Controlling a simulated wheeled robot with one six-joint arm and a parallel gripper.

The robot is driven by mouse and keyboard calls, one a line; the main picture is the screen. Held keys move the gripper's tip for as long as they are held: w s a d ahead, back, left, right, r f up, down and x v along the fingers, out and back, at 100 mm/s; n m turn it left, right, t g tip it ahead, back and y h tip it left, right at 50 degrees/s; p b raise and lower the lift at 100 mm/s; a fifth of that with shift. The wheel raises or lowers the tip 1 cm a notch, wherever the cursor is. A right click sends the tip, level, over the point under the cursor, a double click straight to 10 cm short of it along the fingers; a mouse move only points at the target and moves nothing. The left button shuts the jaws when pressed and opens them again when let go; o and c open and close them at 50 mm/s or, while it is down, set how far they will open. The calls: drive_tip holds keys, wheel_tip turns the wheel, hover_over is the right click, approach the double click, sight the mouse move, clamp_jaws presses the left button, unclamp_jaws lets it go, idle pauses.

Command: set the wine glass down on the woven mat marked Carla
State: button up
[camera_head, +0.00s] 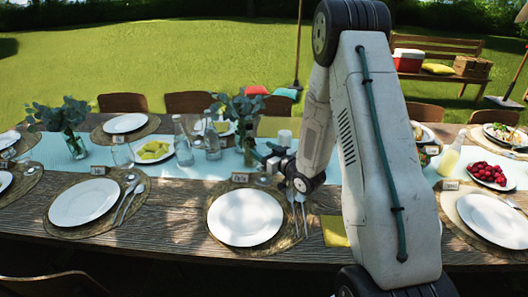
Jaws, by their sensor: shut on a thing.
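My gripper (264,156) is over the table's middle, just behind the place with the nearest white plate. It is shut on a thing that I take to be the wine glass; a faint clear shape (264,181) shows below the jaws. The glass is see-through and small here, so I cannot tell whether its foot touches anything. The round woven mat (216,186) below carries a white plate (245,217), cutlery on the right and a name card (240,178) at its back edge. The card's writing is too small to read surely.
Glass bottles (212,140), a eucalyptus vase (75,144) and a plate of yellow food (153,150) stand left of my gripper. A white cup-like thing (284,138) is close behind it. A yellow napkin (334,231) lies right of the cutlery.

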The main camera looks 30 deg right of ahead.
drive_tip(key=shift+f, duration=0.2)
drive_tip(key=o, duration=1.3)
drive_tip(key=shift+o, duration=0.2)
drive_tip(key=shift+r, duration=0.1)
drive_tip(key=s+d, duration=0.2)
drive_tip(key=s, duration=1)
drive_tip(key=s+a+r+g+h, duration=0.25)
drive_tip(key=r+g+h, duration=0.45)
drive_tip(key=r, duration=0.5)
drive_tip(key=s+a+r+g+y, duration=0.1)
drive_tip(key=s+a+r+g, duration=0.1)
drive_tip(key=s, duration=0.6)
drive_tip(key=s+a+r+m+g+y, duration=0.1)
drive_tip(key=s+a+r+g, duration=0.2)
drive_tip(key=s+a, duration=0.3)
drive_tip(key=s+a+r+m+g+y, duration=0.1)
drive_tip(key=s+a+r+g, duration=0.2)
drive_tip(key=s, duration=0.9)
drive_tip(key=shift+a+g+y, duration=0.3)
drive_tip(key=shift+a+g, duration=0.4)
drive_tip(key=shift+a, duration=0.35)
